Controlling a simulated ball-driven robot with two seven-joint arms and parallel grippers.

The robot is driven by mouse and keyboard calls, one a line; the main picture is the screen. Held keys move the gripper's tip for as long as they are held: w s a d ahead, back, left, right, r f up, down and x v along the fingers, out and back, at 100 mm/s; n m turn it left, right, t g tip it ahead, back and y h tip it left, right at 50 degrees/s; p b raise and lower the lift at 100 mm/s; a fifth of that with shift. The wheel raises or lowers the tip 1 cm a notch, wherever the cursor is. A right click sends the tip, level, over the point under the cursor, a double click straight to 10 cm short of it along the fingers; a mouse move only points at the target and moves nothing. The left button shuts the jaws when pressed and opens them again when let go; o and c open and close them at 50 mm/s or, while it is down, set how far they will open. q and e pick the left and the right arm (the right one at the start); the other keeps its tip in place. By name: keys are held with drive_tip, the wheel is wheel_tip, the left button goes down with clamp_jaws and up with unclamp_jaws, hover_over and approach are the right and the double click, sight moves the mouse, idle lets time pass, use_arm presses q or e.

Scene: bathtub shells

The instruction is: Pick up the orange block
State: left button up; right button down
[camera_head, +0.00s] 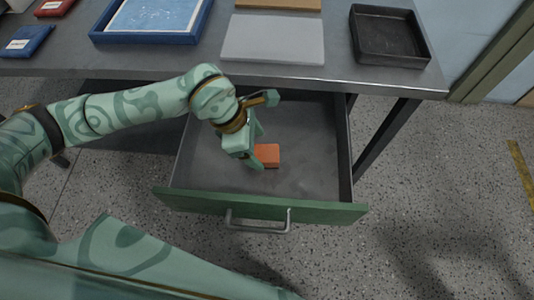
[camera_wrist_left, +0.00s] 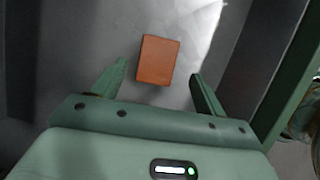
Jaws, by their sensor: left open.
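The orange block (camera_head: 267,155) lies on the floor of the open drawer (camera_head: 315,165), partly hidden by my gripper in the head view. My left gripper (camera_head: 257,160) reaches into the drawer from the left, just beside and above the block. In the left wrist view the block (camera_wrist_left: 158,60) shows whole, ahead of the fingertips and between their lines. The left gripper (camera_wrist_left: 157,72) is open, with nothing between its fingers. My right gripper is not in view.
The drawer's green front (camera_head: 330,211) and side walls surround the block. Above is a grey table (camera_head: 210,57) with a blue tray (camera_head: 97,36), a light grey board (camera_head: 273,38) and a black tray (camera_head: 420,60). The drawer's right part is clear.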

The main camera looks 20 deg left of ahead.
sight(265, 153)
use_arm(q)
drive_tip(key=b+x, duration=0.1)
drive_tip(key=x, duration=0.1)
drive_tip(key=b+x, duration=0.2)
drive_tip(key=x, duration=0.1)
drive_tip(key=shift+w+a+f, duration=0.1)
drive_tip(key=shift+w, duration=0.15)
drive_tip(key=shift+f, duration=0.1)
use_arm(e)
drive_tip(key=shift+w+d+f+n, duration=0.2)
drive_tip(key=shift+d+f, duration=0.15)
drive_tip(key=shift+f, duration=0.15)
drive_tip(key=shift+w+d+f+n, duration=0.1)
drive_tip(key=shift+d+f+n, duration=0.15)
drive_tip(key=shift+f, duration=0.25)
use_arm(q)
drive_tip(key=c, duration=1.1)
drive_tip(key=shift+r, duration=0.3)
drive_tip(key=shift+c, duration=0.2)
